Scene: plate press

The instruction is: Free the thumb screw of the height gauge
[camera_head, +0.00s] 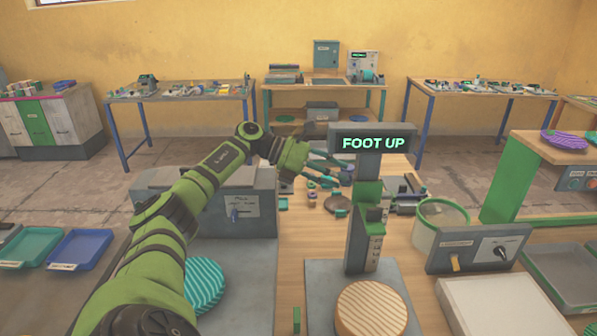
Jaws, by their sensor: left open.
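The height gauge stands right of the middle, with a grey post (357,240) and a display (373,142) reading "FOOT UP". A green slide (367,194) sits on its post, with a green foot part below it. I cannot make out the thumb screw clearly at this size. A tan ribbed disc (371,308) lies on the gauge's base. My left gripper (332,170) is open and empty, its fingers pointing right, behind and left of the gauge post in the picture. I cannot tell whether it touches anything. My right gripper is not in view.
A grey machine (240,208) stands on the left, with a teal ribbed disc (204,286) before it. Small parts (337,204) lie behind the gauge. A round container (440,222), a control box (480,248) and a white slab (500,305) stand right. Blue tray (82,249) far left.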

